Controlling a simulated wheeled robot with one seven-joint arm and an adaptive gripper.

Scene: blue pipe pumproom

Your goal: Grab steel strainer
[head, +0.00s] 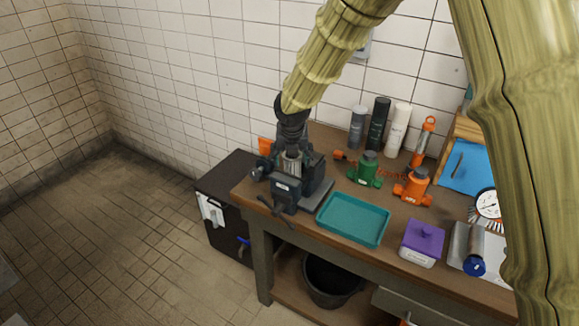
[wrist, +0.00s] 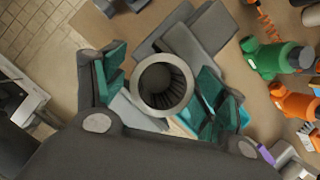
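The steel strainer (head: 291,162) is a short grey metal cylinder standing upright at the dark vise (head: 287,190) on the left end of the bench. In the wrist view its round open rim (wrist: 137,86) faces the camera, with dark slots inside. My gripper (head: 291,148) points down right over it. In the wrist view the teal finger pads of my gripper (wrist: 162,88) stand on either side of the rim, spread apart, and seem not to press on it. The strainer's lower part is hidden by the vise.
A teal tray (head: 353,220) lies right of the vise. Green (head: 365,170) and orange (head: 412,186) valves stand behind it. A purple-lidded box (head: 422,243), a gauge (head: 487,203) and several bottles are farther right and back.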

